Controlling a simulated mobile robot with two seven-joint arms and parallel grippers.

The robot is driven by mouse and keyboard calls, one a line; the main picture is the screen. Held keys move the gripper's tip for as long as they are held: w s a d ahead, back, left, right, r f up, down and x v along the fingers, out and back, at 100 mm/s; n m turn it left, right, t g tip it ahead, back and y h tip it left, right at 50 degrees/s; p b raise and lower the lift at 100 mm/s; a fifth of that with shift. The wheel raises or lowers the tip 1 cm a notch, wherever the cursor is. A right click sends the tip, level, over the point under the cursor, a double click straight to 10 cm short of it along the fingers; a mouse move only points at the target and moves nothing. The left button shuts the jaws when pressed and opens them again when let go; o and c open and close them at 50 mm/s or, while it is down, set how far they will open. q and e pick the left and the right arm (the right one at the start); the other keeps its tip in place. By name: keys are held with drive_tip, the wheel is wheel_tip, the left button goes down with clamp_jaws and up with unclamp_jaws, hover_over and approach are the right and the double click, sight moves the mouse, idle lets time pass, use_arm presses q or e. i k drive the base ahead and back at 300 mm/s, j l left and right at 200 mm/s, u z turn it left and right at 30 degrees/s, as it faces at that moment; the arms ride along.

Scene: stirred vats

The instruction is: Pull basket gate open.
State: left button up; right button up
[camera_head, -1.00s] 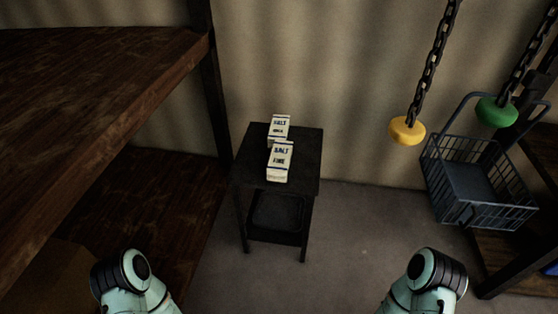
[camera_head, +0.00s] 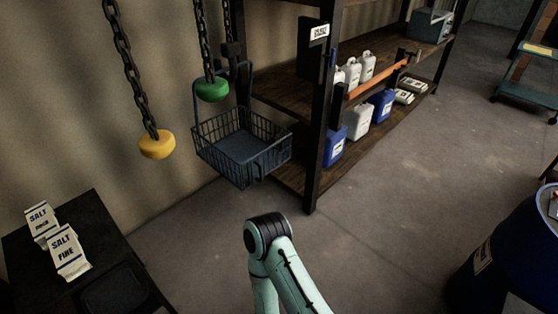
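The basket (camera_head: 243,148) is a dark blue-grey wire basket with a tall handle frame, left of the middle in the head view. It hangs in front of the shelf's left end. Its walls look upright all round, and a small latch-like piece shows on its front side; I cannot tell which panel is the gate. One of my arms shows at the bottom middle, below and apart from the basket. Its gripper is out of the picture, and my other arm is not in view.
A yellow knob (camera_head: 157,144) and a green knob (camera_head: 212,89) hang on chains beside the basket. A black table (camera_head: 95,217) with salt cartons (camera_head: 67,252) stands lower left. A shelf (camera_head: 290,84) with jugs is behind right. A blue barrel (camera_head: 500,250) stands lower right. The middle floor is clear.

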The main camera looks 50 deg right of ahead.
sight(256, 167)
drive_tip(key=l+z, duration=0.15)
drive_tip(key=z, duration=1.4)
